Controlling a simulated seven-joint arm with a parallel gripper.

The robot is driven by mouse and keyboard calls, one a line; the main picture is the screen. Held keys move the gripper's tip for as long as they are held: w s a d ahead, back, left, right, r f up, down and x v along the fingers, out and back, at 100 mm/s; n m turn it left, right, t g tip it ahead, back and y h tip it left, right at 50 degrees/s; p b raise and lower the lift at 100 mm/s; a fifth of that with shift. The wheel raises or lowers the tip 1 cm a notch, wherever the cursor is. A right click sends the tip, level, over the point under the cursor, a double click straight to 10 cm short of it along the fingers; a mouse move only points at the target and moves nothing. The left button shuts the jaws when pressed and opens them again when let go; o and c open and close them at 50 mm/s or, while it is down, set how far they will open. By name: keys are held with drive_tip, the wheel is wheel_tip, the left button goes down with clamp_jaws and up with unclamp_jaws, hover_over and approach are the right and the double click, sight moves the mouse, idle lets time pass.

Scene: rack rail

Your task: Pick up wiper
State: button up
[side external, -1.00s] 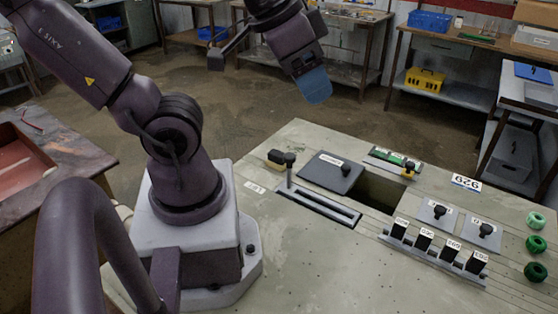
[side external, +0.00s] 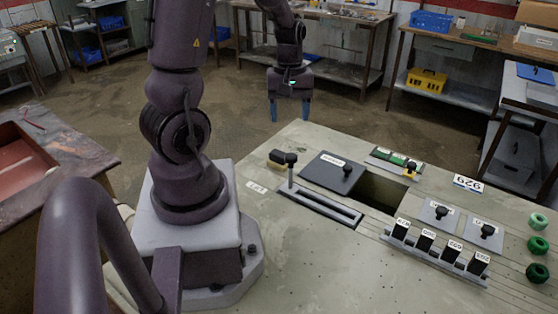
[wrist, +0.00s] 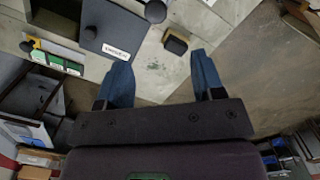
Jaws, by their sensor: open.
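The wiper appears to be the small black block with a tan side (side external: 279,158) lying at the back left of the bench top, next to a black knob on a post. In the wrist view the same block (wrist: 176,44) lies just beyond and between my fingertips, nearer the right one. My gripper (side external: 289,112) points down beyond the bench's back edge, above the block's height and apart from it. Its two blue fingers are spread with nothing between them; they also show in the wrist view (wrist: 163,64).
A slot plate (side external: 318,206) with the upright knobbed post stands in front of the block. A dark lidded plate (side external: 331,172) and an open recess (side external: 385,190) lie to the right. A rail with several labelled black blocks (side external: 424,239) is further right.

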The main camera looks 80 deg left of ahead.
sight(279, 153)
drive_tip(key=a+f+n, duration=0.2)
drive_tip(key=f+n, duration=0.1)
drive_tip(key=f, duration=0.1)
drive_tip(key=a+f+n, duration=0.2)
drive_tip(key=f+n, duration=0.1)
drive_tip(key=f, duration=0.1)
drive_tip(key=s+a+f+n, duration=0.1)
drive_tip(key=a+f+n, duration=0.2)
drive_tip(key=f+n, duration=0.1)
drive_tip(key=shift+a+y, duration=0.1)
drive_tip(key=shift+y, duration=0.3)
drive_tip(key=shift+a+f, duration=0.2)
drive_tip(key=shift+f, duration=1.15)
drive_tip(key=shift+a+f, duration=0.2)
drive_tip(key=shift+f, duration=1.15)
drive_tip(key=shift+c, duration=0.4)
drive_tip(key=c, duration=0.7)
